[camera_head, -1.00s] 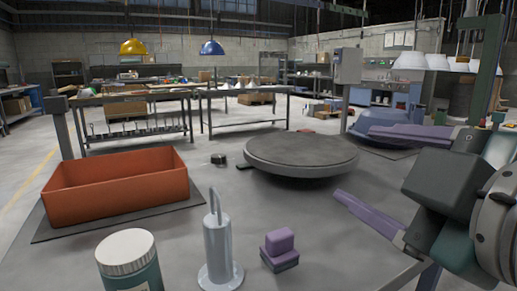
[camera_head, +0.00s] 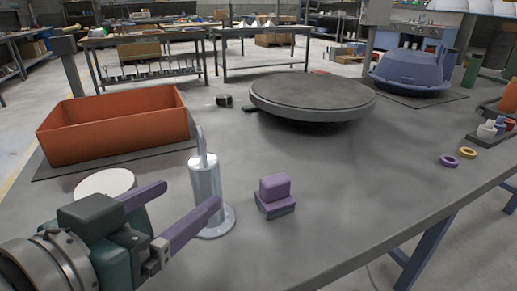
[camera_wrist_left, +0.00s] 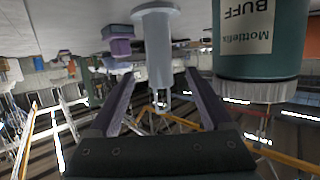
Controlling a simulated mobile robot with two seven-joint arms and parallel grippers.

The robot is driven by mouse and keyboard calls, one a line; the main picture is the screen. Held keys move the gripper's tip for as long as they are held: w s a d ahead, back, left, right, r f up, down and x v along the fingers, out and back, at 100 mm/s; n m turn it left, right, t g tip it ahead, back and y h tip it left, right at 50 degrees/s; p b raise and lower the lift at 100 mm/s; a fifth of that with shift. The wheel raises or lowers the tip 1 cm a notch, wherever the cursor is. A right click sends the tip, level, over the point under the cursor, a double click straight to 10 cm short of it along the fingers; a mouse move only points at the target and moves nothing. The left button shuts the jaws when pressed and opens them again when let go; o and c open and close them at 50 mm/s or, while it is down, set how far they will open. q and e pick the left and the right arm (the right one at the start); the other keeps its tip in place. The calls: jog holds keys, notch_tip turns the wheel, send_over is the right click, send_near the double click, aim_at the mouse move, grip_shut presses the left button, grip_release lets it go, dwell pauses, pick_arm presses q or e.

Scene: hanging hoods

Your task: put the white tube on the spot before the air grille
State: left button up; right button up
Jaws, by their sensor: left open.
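A pale grey-white upright tube (camera_head: 204,182) with a round foot and a thin bent top stands on the grey table. My left gripper (camera_head: 190,195) is open beside it, purple fingers pointing toward it. In the left wrist view, which is upside down, the tube (camera_wrist_left: 157,50) shows between and beyond the open fingers (camera_wrist_left: 158,76); contact cannot be told. A small white upright piece (camera_head: 487,130) stands on a dark tray (camera_head: 492,139) at the right; I cannot tell which is the task's white tube. I cannot make out an air grille or its spot. My right gripper is out of view.
A white-lidded green jar (camera_wrist_left: 258,45) stands close to my left gripper. A purple block (camera_head: 275,193) is right of the tube. An orange bin (camera_head: 110,140), a round turntable (camera_head: 312,94), a blue domed hood (camera_head: 410,70) and two rings (camera_head: 449,161) surround clear table.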

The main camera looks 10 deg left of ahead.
aim_at(198, 189)
pick_arm(q)
jog(key=b+x, duration=0.1)
jog(key=x, duration=0.2)
jog(key=shift+w+f, duration=0.1)
jog(key=shift+w, duration=0.1)
jog(key=shift+w+d+f, duration=0.15)
jog(key=shift+w+f, duration=0.05)
jog(key=shift+w, duration=0.4)
jog(key=b+x, duration=0.1)
jog(key=x, duration=0.1)
jog(key=f+b+x, duration=0.1)
jog(key=x, duration=0.1)
jog(key=shift+w+d+f, duration=0.1)
jog(key=shift+w+f, duration=0.05)
jog(key=shift+w, duration=0.35)
grip_shut()
